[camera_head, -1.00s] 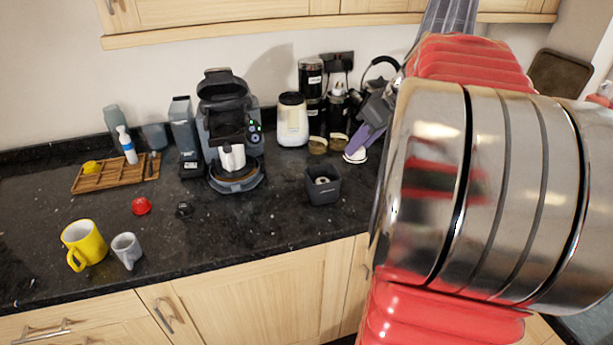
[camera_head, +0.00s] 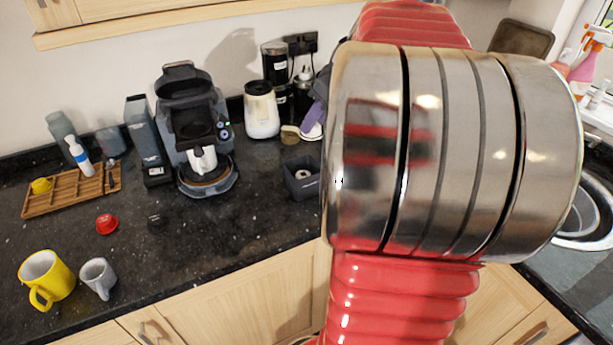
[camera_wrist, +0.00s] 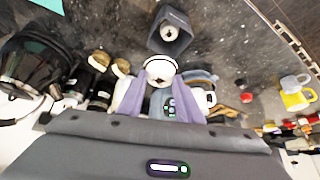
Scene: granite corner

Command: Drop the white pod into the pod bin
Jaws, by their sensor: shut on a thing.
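In the wrist view, my gripper's purple fingers (camera_wrist: 160,102) are shut on the white pod (camera_wrist: 160,69), which shows at their tips. The pod bin, a dark grey open square box (camera_wrist: 181,19), lies just beyond the pod in that view, with a small pale round item inside it. In the head view, the bin (camera_head: 299,190) stands on the black counter, its right side close to my arm's edge. The fingers (camera_head: 315,113) and pod (camera_head: 311,132) show partly behind my arm, above and behind the bin. The pod appears apart from the bin.
A coffee machine (camera_head: 196,130) stands left of the bin, with a white jar (camera_head: 261,110) behind. A red pod (camera_head: 107,224), a dark pod (camera_head: 155,221), a yellow mug (camera_head: 46,278) and a grey cup (camera_head: 98,277) are farther left. Counter between machine and bin is clear.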

